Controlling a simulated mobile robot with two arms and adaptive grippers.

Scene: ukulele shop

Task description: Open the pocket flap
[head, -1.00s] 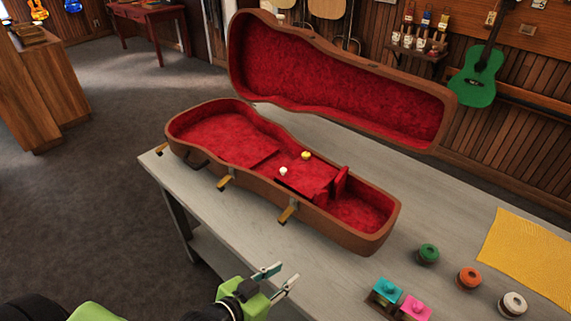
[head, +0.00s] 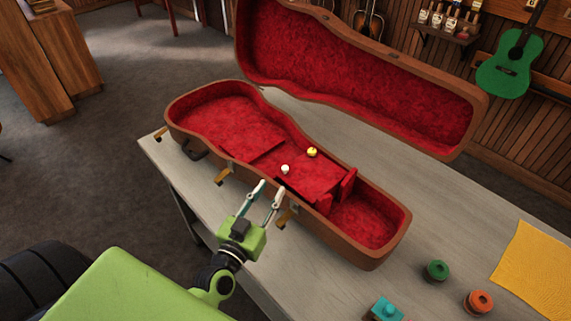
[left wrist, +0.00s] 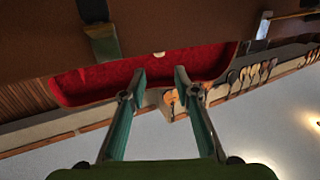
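The open brown case (head: 385,255) with red lining lies on the grey table. Inside it, a flat red panel (head: 318,177), which looks like the pocket flap, lies level, with a white knob (head: 285,169) and a yellow knob (head: 312,152) on its left part. Short red upright pieces (head: 348,184) stand at its right end. My left gripper (head: 270,190) is open and empty at the near side wall of the case, short of the white knob. In the left wrist view, its spread fingers (left wrist: 160,78) show below the red lining and the white knob (left wrist: 158,54). My right gripper is out of view.
The raised case lid (head: 360,75) stands behind. Latches (head: 222,177) stick out from the near wall beside my left gripper. Green (head: 437,270) and orange (head: 480,302) round items, a teal-topped item (head: 385,309) and a yellow cloth (head: 540,270) lie at the right.

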